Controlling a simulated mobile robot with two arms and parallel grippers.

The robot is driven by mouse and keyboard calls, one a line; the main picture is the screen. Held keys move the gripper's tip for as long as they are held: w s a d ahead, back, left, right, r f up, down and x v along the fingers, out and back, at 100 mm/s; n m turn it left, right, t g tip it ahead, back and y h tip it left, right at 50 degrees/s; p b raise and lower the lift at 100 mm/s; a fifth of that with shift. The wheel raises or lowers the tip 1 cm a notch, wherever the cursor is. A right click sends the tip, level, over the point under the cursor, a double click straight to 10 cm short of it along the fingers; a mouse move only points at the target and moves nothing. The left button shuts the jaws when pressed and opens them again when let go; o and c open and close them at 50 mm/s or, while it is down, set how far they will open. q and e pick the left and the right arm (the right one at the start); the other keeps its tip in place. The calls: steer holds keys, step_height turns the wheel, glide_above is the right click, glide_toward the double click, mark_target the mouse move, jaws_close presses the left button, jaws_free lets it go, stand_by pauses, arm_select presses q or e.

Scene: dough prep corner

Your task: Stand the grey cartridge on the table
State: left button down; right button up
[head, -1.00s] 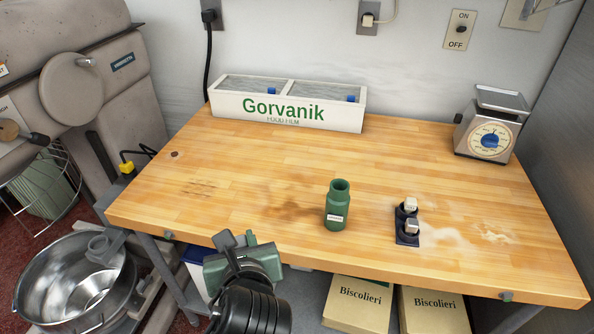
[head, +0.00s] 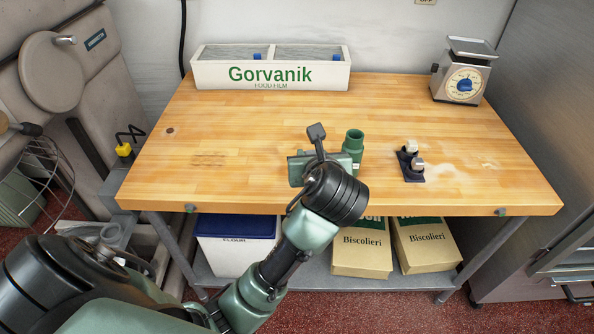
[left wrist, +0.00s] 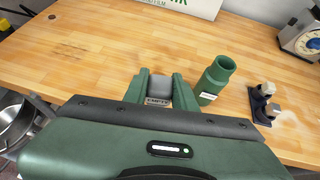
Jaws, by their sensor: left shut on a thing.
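My left gripper (head: 300,168) is over the front middle of the table (head: 240,130), just left of the green bottle. In the left wrist view its two green fingers (left wrist: 161,84) are shut on the grey cartridge (left wrist: 160,90), a small grey block with a pale label low on its near side. The gripper hides the cartridge in the head view. I cannot tell whether its lower end touches the table. My right gripper is not in view.
An open green bottle (head: 354,142) stands close right of the gripper. Farther right is a dark holder (head: 412,175) with two pale-topped pieces. A white Gorvanik box (head: 215,76) and a scale (head: 464,84) stand at the back. The table's left part is mostly clear.

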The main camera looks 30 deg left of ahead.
arm_select(q)
steer(key=w+a+r+n+g+y, duration=0.25)
steer(key=w+a+r, duration=0.25)
steer(key=w+a, duration=0.6)
steer(key=f, duration=0.5)
steer(key=f+p, duration=0.1)
steer(key=f, duration=1)
steer(key=shift+s+a+p, duration=0.2)
steer(key=shift+s+p, duration=0.1)
steer(key=shift+p, duration=0.05)
step_height(320, 180, down, 3)
steer(key=shift+f, duration=0.4)
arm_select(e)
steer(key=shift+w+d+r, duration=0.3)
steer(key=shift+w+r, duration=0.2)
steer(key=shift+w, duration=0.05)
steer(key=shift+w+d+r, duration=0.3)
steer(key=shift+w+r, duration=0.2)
arm_select(q)
steer(key=shift+f, duration=0.1)
steer(key=c, duration=1.1)
jaws_free()
steer(key=shift+c, duration=0.2)
